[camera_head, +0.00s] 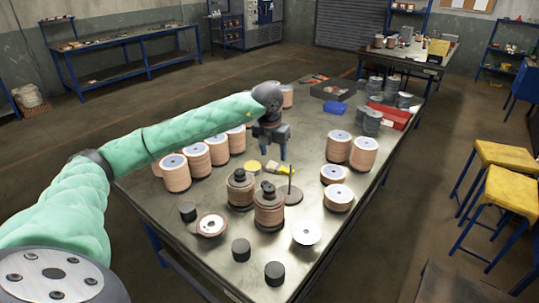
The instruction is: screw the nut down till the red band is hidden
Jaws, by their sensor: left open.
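Two stacks of tan flap discs stand near the middle of the table, each with dark parts on top: a rear left stack (241,194) and a front right stack (269,210). A dark nut-like knob (268,188) tops the front stack, and another dark knob (239,176) tops the rear one. I cannot make out a red band on either. A bare upright rod on a round base (291,194) stands to the right. My left gripper (273,154) points down behind the stacks, open and empty, apart from them. My right gripper is not in view.
Disc stacks stand at the left (175,172) and right (363,154) of the metal table (318,262). Black cylinders (241,250) and a pale disc (306,233) lie in front. Yellow items (254,167) lie near the gripper. A red tray (393,118) is at the back right.

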